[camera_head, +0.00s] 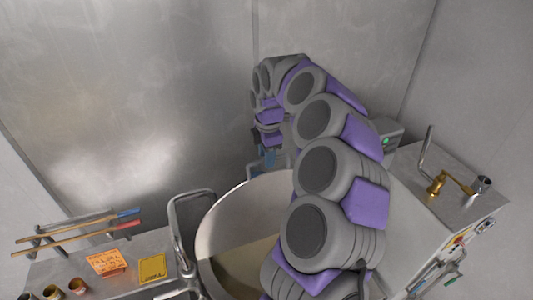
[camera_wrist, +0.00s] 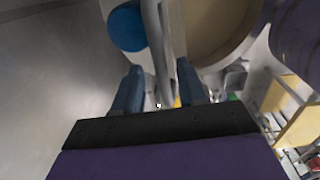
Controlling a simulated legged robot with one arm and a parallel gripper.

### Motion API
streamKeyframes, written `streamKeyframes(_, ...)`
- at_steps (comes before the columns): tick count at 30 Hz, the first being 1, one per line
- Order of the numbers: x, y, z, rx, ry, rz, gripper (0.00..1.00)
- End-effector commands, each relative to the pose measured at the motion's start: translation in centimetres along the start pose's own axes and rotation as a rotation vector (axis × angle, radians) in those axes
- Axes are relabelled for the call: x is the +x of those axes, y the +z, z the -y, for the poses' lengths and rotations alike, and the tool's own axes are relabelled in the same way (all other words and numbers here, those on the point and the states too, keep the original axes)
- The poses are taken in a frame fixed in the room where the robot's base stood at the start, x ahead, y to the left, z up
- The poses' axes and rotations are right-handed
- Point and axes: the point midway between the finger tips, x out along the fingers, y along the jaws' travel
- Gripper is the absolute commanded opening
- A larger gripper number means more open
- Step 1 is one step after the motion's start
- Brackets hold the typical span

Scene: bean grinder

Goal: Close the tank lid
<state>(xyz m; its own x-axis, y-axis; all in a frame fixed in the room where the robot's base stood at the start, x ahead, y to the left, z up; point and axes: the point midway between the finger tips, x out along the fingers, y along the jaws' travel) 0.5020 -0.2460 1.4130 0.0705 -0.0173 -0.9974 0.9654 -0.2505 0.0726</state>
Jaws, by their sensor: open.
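The round metal tank (camera_head: 215,225) stands open below my arm, with beige material visible inside. The tank also shows at the top of the wrist view (camera_wrist: 225,35). I cannot clearly make out the lid as a separate part; my arm covers the tank's right side. My gripper (camera_head: 268,160) is at the tank's far edge, mostly hidden by my wrist. In the wrist view, my gripper (camera_wrist: 158,70) is open, its two blue fingers on either side of a grey metal bar (camera_wrist: 157,40). I cannot tell whether the fingers touch the bar.
A bent metal pipe (camera_head: 181,225) stands left of the tank. Orange (camera_head: 107,263) and yellow (camera_head: 153,269) notes, small cups (camera_head: 52,292) and a stick rack (camera_head: 75,230) are on the left counter. A machine cabinet (camera_head: 440,215) is at right. Metal walls close off the back.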

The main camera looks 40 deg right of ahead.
Motion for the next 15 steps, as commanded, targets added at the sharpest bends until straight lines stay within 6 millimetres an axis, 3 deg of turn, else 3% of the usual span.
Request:
streamKeyframes(8, 0.16, -0.02, 0.00, 0.000, 0.000, 0.000, 0.41)
streamKeyframes(15, 0.15, -0.02, 0.00, 0.000, 0.000, 0.000, 0.19)
